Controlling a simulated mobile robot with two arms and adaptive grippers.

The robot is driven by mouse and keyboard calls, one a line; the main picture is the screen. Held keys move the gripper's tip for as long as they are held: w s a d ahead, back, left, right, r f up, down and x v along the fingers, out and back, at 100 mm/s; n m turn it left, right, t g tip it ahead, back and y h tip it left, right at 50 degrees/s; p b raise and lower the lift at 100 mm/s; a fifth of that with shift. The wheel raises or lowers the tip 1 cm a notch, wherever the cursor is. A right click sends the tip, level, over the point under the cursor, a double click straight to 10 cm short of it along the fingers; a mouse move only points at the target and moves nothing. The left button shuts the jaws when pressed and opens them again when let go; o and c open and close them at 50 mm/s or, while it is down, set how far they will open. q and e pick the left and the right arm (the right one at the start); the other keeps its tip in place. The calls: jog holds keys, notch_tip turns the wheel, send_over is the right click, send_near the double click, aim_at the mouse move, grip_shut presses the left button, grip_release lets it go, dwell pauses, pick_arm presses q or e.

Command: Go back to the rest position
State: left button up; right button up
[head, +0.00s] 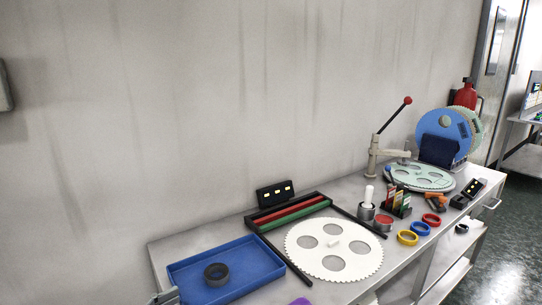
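The task names no object, only my rest position. Neither of my grippers can be made out in the head view. A small grey part (165,297) shows at the bottom edge beside the blue tray (262,262); I cannot tell what it belongs to. A dark ring (216,274) lies in the blue tray. A white toothed carrier disc (364,266) with round holes lies on the bench to the right of the tray.
The bench (198,237) runs along the wall. A lever stand (374,158), pale green disc (432,184), blue disc (462,128), yellow ring (407,237), red ring (431,219) and red container (466,96) stand farther right. Open floor (500,235) lies right of the bench.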

pick_arm(q)
jog(key=s+a+f+n+y, duration=0.6)
jog(key=s+f+n+y, duration=0.3)
jog(key=y, duration=0.4)
jog(key=s+d+f+m+g+h, duration=0.15)
jog(key=s+f+g, duration=0.25)
jog(key=s, duration=0.4)
jog(key=s+d+f+g, duration=0.3)
jog(key=s+f+g, duration=0.1)
jog(key=s, duration=0.4)
notch_tip(320, 180, down, 24)
jog(key=s+g+p, duration=0.2)
jog(key=s+a+f+g+p, duration=0.1)
jog(key=s+a+f, duration=0.2)
jog(key=s+f, duration=1.1)
jog(key=shift+s+f, duration=0.4)
jog(key=shift+s, duration=0.5)
pick_arm(e)
jog(key=r, duration=0.1)
jog(key=s+r, duration=0.1)
jog(key=r, duration=0.1)
jog(key=shift+r, duration=0.15)
pick_arm(q)
jog(key=shift+y, duration=0.25)
